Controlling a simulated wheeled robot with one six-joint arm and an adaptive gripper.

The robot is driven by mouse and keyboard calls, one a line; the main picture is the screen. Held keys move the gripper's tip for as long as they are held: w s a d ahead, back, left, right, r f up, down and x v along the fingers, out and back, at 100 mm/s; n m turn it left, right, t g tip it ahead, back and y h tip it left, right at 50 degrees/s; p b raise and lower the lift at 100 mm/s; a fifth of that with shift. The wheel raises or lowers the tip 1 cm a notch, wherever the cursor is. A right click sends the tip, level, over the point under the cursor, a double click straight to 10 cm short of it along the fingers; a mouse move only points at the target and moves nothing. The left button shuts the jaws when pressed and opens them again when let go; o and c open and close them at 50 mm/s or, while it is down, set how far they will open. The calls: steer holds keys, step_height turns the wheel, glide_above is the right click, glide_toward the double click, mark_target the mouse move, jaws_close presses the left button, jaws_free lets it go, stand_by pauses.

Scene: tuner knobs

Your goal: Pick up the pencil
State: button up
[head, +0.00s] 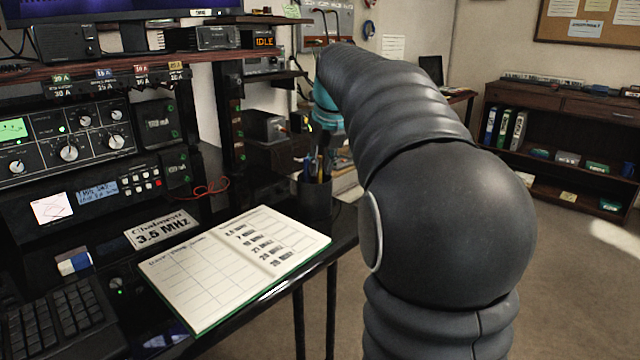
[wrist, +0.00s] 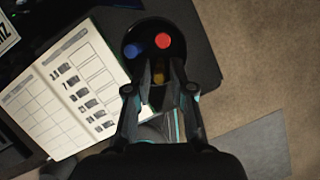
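A yellowish pencil end (wrist: 158,74) shows in the wrist view inside a black round cup. My gripper (wrist: 164,68) is above the cup, its two fingers pointing down on either side of the pencil end. The fingertips look apart, with the pencil nearer the left finger; I see no clear grip on it. The cup (head: 314,197) stands at the right end of the desk in the head view, with several pens in it. My gripper (head: 326,150) is just over them there, partly hidden by my arm.
A blue pen end (wrist: 133,50) and a red one (wrist: 163,41) are in the cup beyond the fingers. An open logbook (head: 235,262) lies left of the cup. Radio equipment (head: 70,145) fills the desk's back left. Floor lies right of the desk.

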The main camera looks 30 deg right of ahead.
jaws_close()
steer(key=shift+r, duration=0.1)
step_height(320, 180, up, 18)
stand_by(0.7)
